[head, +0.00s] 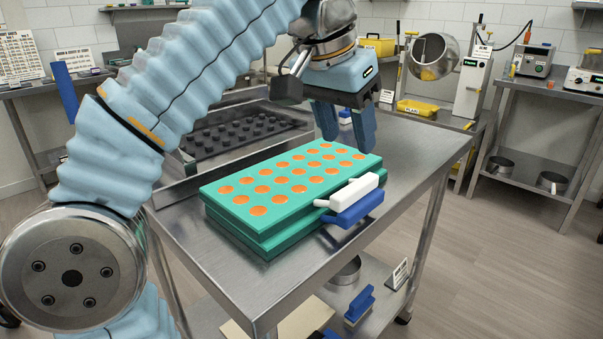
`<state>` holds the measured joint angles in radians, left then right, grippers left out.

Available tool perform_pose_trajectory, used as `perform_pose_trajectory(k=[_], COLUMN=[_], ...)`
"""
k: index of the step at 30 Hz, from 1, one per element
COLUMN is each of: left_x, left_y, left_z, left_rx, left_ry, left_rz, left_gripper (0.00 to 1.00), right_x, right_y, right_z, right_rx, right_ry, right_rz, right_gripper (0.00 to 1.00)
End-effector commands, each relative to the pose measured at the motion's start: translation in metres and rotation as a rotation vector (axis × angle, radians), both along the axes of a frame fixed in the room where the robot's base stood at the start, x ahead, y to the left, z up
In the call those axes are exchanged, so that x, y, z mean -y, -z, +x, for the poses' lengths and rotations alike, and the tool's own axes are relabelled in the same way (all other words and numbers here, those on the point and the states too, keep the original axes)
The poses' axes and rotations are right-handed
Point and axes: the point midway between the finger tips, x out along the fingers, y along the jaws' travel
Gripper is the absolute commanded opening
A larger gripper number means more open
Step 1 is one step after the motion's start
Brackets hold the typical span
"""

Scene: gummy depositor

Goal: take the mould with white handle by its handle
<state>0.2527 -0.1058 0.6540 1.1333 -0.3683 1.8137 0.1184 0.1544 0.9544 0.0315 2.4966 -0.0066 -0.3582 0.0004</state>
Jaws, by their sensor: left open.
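The mould with white handle (236,190) is a green slab with rows of round orange-filled cavities. It lies flat on top of another green mould with a blue handle (355,209), on the metal table. Its white handle (350,190) sticks out at the right, just above the blue one. My left gripper (347,138) is open and points down above the far right end of the moulds, beyond the white handle. Nothing is between its fingers, and it does not hold the handle. My right gripper is out of view.
The steel table (225,278) has bare room in front and to the right of the stack. A dark plate with knobs (237,131) lies behind. A shelf below holds a blue-handled brush (360,304) and a metal ring. Another bench stands at the right.

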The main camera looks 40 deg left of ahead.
Motion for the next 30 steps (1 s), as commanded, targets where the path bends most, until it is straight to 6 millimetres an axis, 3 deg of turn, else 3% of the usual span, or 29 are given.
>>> perform_pose_trajectory(k=[3, 11, 18, 28, 30], left_x=[0.000, 0.001, 0.001, 0.002, 0.002], left_y=[0.022, 0.046, 0.081, 0.090, 0.090], left_z=[0.008, 0.017, 0.028, 0.032, 0.032], left_rx=[-0.005, -0.002, -0.003, 0.000, 0.000], left_ry=[-0.004, -0.002, -0.004, -0.001, -0.001], left_rz=[0.000, -0.002, -0.001, -0.002, -0.002], left_gripper=[0.53, 0.53, 0.53, 0.53, 0.42], right_x=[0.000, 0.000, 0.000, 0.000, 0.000], right_y=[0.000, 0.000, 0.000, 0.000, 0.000], right_z=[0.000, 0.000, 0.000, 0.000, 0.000], right_rx=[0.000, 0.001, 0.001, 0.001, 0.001], right_ry=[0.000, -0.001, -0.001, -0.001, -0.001], right_rz=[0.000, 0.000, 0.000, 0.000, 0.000], right_gripper=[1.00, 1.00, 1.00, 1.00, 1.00])
